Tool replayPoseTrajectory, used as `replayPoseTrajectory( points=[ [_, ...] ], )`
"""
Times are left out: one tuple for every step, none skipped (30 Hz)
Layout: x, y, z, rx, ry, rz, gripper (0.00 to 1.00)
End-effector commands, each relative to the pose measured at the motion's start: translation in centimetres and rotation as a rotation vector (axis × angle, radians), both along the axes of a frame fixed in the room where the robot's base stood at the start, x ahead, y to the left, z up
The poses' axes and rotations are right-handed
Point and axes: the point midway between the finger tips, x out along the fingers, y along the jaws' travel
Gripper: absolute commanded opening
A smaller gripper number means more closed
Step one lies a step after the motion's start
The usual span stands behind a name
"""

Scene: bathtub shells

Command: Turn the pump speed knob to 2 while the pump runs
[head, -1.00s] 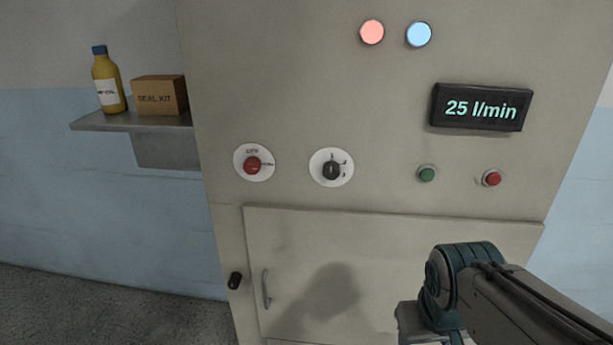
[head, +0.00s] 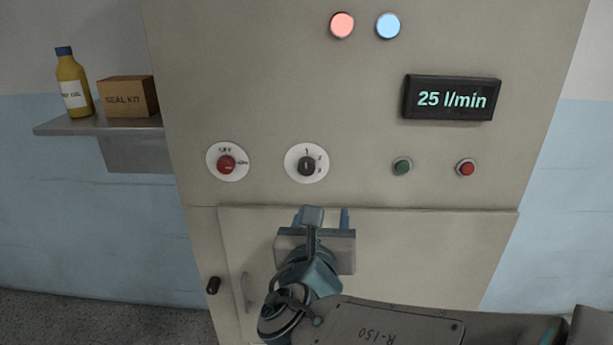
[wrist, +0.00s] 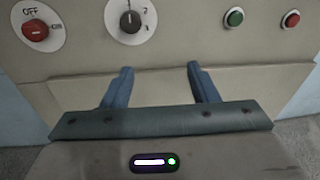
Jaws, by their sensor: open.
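The pump speed knob (head: 306,166) is black on a white round dial marked 1, 2, 3. Its white line points up towards 1, and the knob also shows in the wrist view (wrist: 131,21). The display (head: 452,98) reads 25 l/min. A red rotary switch (head: 226,164) marked OFF and another word sits to the left of the knob. My gripper (head: 328,216) is open and empty, below the knob and in front of the cabinet door. Its two blue fingers (wrist: 160,80) are apart in the wrist view, with the knob beyond them.
A green button (head: 402,166) and a red button (head: 466,168) are right of the knob. Red and blue lamps (head: 388,26) glow above. A shelf (head: 100,125) with a yellow bottle (head: 74,85) and a box (head: 127,96) is on the left. The door (head: 420,245) fills the panel below.

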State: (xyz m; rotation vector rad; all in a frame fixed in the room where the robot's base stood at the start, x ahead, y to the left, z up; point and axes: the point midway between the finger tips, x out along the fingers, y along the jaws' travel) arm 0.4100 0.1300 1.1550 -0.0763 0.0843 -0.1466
Motion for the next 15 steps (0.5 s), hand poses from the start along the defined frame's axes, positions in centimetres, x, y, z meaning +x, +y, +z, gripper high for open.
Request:
replayPoseTrajectory(
  points=[
    [-0.1,1.2,0.3,-0.052,-0.02,0.045,0.54],
    [-0.2,1.8,0.6,-0.078,-0.032,0.067,0.54],
    [-0.3,2.4,0.8,-0.105,-0.044,0.089,0.54],
    [-0.3,2.7,0.9,-0.121,-0.051,0.101,0.54],
    [-0.3,3.0,1.0,-0.134,-0.057,0.111,0.54],
    [-0.2,3.2,1.1,-0.144,-0.062,0.118,0.54],
    [-0.1,3.3,1.2,-0.149,-0.064,0.122,0.54],
    [0.2,3.3,1.2,-0.153,-0.065,0.124,0.54],
    [0.6,3.3,1.2,-0.154,-0.065,0.123,0.54],
    [0.9,3.3,1.2,-0.154,-0.064,0.122,0.54],
    [1.3,3.2,1.2,-0.154,-0.065,0.122,0.54],
    [2.0,3.2,1.2,-0.153,-0.063,0.121,0.54],
    [2.6,3.2,1.2,-0.153,-0.063,0.121,0.54],
    [3.1,3.2,1.2,-0.153,-0.062,0.121,0.54],
    [4.0,3.1,1.2,-0.152,-0.062,0.121,0.54]
  ],
)
